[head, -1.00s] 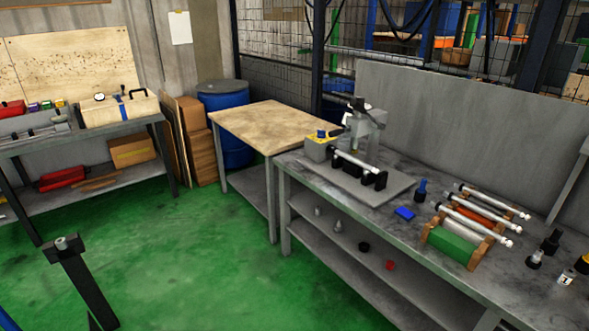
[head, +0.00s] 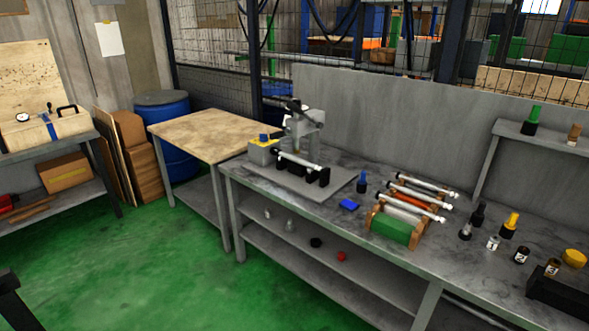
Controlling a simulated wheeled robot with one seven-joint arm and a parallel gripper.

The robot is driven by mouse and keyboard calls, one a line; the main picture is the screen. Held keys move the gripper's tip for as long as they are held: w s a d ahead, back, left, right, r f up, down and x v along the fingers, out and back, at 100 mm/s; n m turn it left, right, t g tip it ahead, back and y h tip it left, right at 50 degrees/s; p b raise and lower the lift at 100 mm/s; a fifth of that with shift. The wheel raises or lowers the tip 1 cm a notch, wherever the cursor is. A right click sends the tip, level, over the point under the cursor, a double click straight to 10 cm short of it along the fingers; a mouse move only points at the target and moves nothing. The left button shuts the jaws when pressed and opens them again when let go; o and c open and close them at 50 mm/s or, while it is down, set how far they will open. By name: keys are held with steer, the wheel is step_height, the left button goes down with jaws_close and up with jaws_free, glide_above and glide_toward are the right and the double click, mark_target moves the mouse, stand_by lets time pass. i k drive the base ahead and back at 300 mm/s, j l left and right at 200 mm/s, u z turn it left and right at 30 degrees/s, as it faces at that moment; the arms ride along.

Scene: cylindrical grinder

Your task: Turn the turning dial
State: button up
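A small grinder stands on a flat grey base plate (head: 315,187) near the left end of the grey metal workbench (head: 400,265). A small blue knob-like part (head: 264,138) sits on that box. It may be the turning dial, but it is too small to be sure.
A wood-topped table (head: 208,134) adjoins the bench's left end. A blue barrel (head: 165,110) stands behind. The green floor (head: 150,265) in front is open.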

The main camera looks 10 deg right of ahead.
mark_target(263, 137)
steer(key=i+j+z, duration=0.1)
steer(key=j, duration=0.3)
steer(key=i+j+z, duration=0.1)
steer(key=i+j, duration=0.15)
steer(key=j, duration=0.15)
steer(key=i+j+z, duration=0.15)
steer(key=j, duration=0.25)
steer(key=i+j+z, duration=0.1)
steer(key=j, duration=0.35)
steer(key=i+j+z, duration=0.1)
steer(key=j, duration=0.35)
steer(key=i+u, duration=0.2)
steer(key=i, duration=0.3)
steer(key=i+u, duration=0.2)
steer(key=i, duration=0.25)
steer(key=i+l+u, duration=0.2)
steer(key=i, duration=0.3)
steer(key=i+l+u, duration=0.2)
steer(key=i, duration=0.3)
steer(key=i+l+u, duration=0.2)
steer(key=i, duration=0.25)
